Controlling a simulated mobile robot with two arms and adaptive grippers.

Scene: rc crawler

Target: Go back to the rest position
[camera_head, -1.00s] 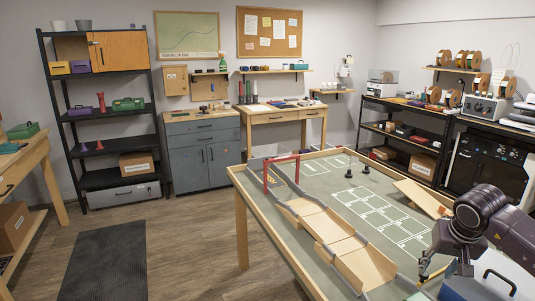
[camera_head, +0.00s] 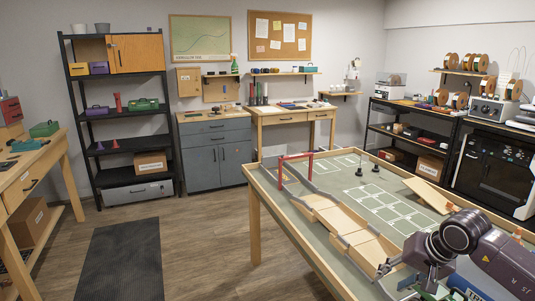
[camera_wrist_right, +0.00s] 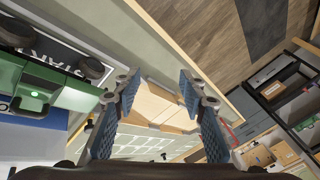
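My right gripper (camera_head: 388,268) is over the near right part of the course table (camera_head: 255,178), its fingers toward the wooden ramps. In the right wrist view my right gripper (camera_wrist_right: 158,92) is open, with nothing between its two blue-padded fingers. A green vehicle-like body (camera_wrist_right: 60,85) with dark wheels shows at the left of that view, apart from the fingers. My left gripper is not in the head view.
The table carries a red gate (camera_head: 282,168), wooden ramps (camera_head: 345,222), a tilted board (camera_head: 428,194) and white line markings. A side workbench (camera_head: 35,165) stands at left. The floor around the dark mat (camera_head: 118,260) is clear.

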